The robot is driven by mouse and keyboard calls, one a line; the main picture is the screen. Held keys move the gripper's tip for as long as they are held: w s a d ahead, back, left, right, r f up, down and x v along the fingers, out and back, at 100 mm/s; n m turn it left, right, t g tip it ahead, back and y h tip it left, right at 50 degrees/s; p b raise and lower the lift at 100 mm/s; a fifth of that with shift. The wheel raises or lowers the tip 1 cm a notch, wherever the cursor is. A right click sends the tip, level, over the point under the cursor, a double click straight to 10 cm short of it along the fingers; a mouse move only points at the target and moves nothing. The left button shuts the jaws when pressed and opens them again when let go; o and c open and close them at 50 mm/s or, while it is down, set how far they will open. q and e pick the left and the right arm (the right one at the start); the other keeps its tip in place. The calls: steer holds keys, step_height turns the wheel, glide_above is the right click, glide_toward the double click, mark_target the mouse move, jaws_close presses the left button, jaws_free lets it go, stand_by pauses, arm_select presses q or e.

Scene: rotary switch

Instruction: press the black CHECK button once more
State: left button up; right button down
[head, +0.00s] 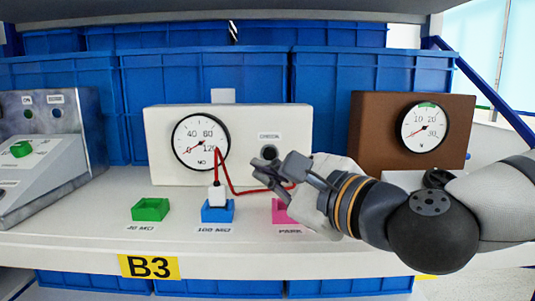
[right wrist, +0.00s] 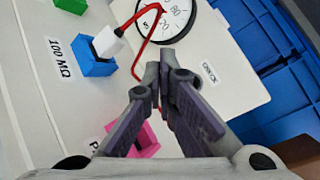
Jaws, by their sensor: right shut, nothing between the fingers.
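The black CHECK button (head: 269,152) is on the front of the white meter box (head: 255,118), under its label. My right gripper (head: 264,172) is shut and empty, its fingertips just below and in front of the button in the head view. Whether they touch it cannot be told. In the right wrist view the shut fingertips (right wrist: 160,78) point at the box beside the CHECK label (right wrist: 209,72); the button itself seems hidden behind the fingers. My left gripper is not in view.
A white plug (head: 217,194) on a red cord sits in the blue 100 MΩ socket (head: 217,212). A green socket (head: 150,209) is to its left; the pink PARK socket (head: 281,213) is partly behind my gripper. A brown meter box (head: 372,125) stands right, a grey panel (head: 75,110) left.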

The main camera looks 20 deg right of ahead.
mark_target(270, 154)
steer(key=w, duration=0.2)
steer(key=w+d+b, duration=0.1)
steer(key=w, duration=0.1)
steer(key=w+d, duration=0.1)
steer(key=w, duration=0.2)
steer(key=shift+f+b, duration=0.25)
steer(key=shift+b, duration=0.15)
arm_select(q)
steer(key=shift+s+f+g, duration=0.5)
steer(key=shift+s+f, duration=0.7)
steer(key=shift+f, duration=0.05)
arm_select(e)
steer(key=shift+w+d+r, duration=0.1)
steer(key=shift+w, duration=0.35)
steer(key=shift+w+d+r, duration=0.1)
steer(key=shift+w, duration=0.3)
steer(key=shift+w+d, duration=0.1)
steer(key=shift+w, duration=0.3)
steer(key=shift+w+d, duration=0.15)
steer(key=shift+w, duration=0.25)
steer(key=shift+s, duration=0.1)
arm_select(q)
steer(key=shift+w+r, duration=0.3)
arm_select(e)
steer(key=shift+s+a, duration=0.25)
steer(key=shift+s, duration=0.45)
